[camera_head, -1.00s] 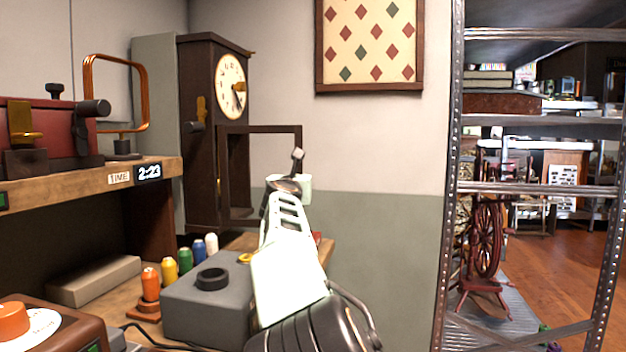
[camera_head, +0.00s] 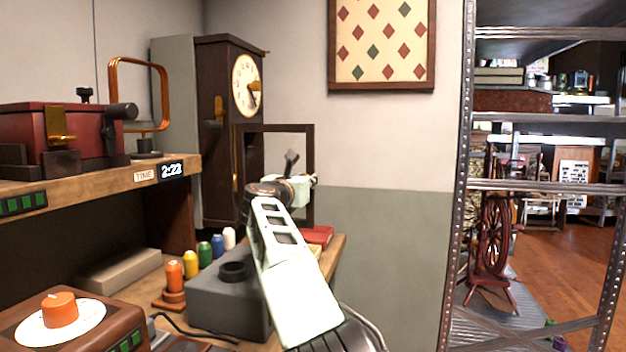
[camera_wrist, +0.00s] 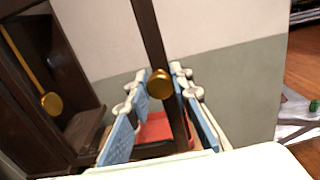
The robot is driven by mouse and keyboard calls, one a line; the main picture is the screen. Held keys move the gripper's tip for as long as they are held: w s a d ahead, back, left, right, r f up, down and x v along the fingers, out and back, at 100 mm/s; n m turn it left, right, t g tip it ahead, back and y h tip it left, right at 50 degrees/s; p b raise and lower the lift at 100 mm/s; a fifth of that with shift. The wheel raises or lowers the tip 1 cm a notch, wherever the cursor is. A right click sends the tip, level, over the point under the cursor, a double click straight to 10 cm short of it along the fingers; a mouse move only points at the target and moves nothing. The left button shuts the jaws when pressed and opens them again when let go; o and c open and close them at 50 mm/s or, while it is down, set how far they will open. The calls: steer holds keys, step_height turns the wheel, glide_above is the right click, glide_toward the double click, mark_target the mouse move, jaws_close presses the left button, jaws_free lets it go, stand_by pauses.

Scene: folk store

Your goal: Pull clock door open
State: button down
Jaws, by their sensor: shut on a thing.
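The clock (camera_head: 220,65) is a tall dark wooden case with a round cream face (camera_head: 245,85) at the back left in the head view. Its door (camera_head: 309,145), a dark frame, stands swung out from the case to the right. In the wrist view the door's edge bar (camera_wrist: 150,35) runs between my fingers, with a round brass knob (camera_wrist: 159,83) on it. My gripper (camera_wrist: 161,76) is shut on the door at this bar. In the head view my gripper (camera_head: 304,184) is at the door's lower right, partly hidden by my arm. The brass pendulum (camera_wrist: 50,102) shows inside the open case.
A workbench with a grey box (camera_head: 215,300), several thread spools (camera_head: 190,264) and a red book (camera_head: 318,235) lies below my arm. A shelf (camera_head: 20,205) is at left. A metal rack (camera_head: 465,200) stands right. Bare wall lies between door and rack.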

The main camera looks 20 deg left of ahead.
stand_by(0.3)
steer(key=c, duration=1.7)
jaws_free()
steer(key=shift+s, duration=0.1)
steer(key=shift+s+d, duration=0.25)
steer(key=shift+s, duration=1.7)
steer(key=shift+s+d, duration=0.25)
steer(key=shift+s, duration=1.75)
steer(key=shift+s+d, duration=0.25)
steer(key=shift+s, duration=1.7)
